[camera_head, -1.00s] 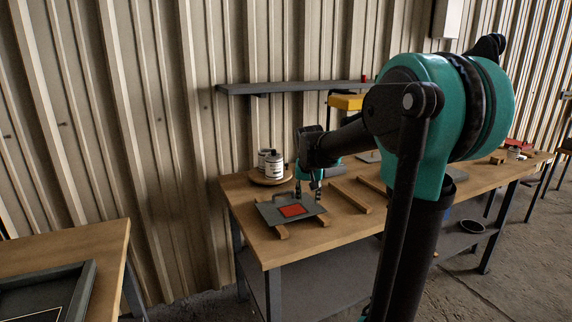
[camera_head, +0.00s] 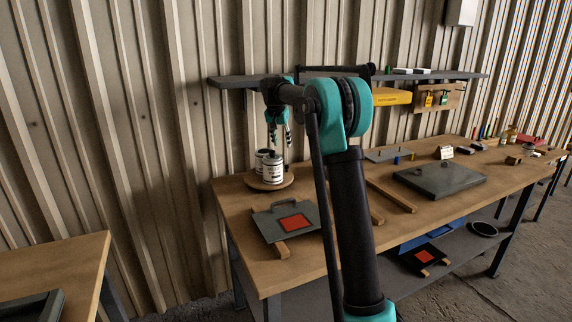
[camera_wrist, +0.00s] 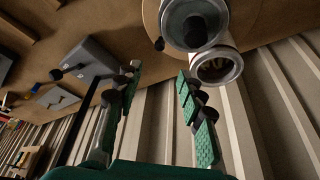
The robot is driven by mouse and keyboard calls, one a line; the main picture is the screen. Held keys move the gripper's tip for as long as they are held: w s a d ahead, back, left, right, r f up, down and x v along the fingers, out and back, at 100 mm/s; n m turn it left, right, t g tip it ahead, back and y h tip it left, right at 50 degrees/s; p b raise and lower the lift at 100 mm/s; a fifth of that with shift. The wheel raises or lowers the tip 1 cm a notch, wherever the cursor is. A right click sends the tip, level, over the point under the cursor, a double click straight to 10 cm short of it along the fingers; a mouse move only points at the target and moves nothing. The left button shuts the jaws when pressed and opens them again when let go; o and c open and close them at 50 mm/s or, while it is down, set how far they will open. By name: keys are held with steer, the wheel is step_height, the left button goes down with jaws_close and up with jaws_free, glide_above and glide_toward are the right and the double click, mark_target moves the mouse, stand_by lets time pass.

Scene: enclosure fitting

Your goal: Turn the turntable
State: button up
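The turntable (camera_head: 286,183) is a round wooden disc on the left back part of the workbench. White tins with dark labels (camera_head: 273,170) stand on it; one in front partly hides another. In the wrist view the disc (camera_wrist: 262,22) is at the upper right, with two tins (camera_wrist: 218,66) on it seen at an angle. My gripper (camera_head: 280,142) hangs above the tins, apart from the turntable. In the wrist view my gripper (camera_wrist: 159,72) has its green-padded fingers spread, with nothing between them; the tins are just right of the fingers.
A grey plate with a red square and a handle (camera_head: 268,225) lies in front of the turntable. A grey shelf (camera_head: 232,82) runs along the corrugated wall behind. A dark grey panel (camera_head: 440,180) and wooden bars (camera_head: 392,196) lie farther right.

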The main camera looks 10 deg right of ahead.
mark_target(286, 166)
steer(key=x, duration=1.3)
steer(key=shift+d+f, duration=0.1)
steer(key=shift+f, duration=0.15)
steer(key=shift+c, duration=0.4)
jaws_close()
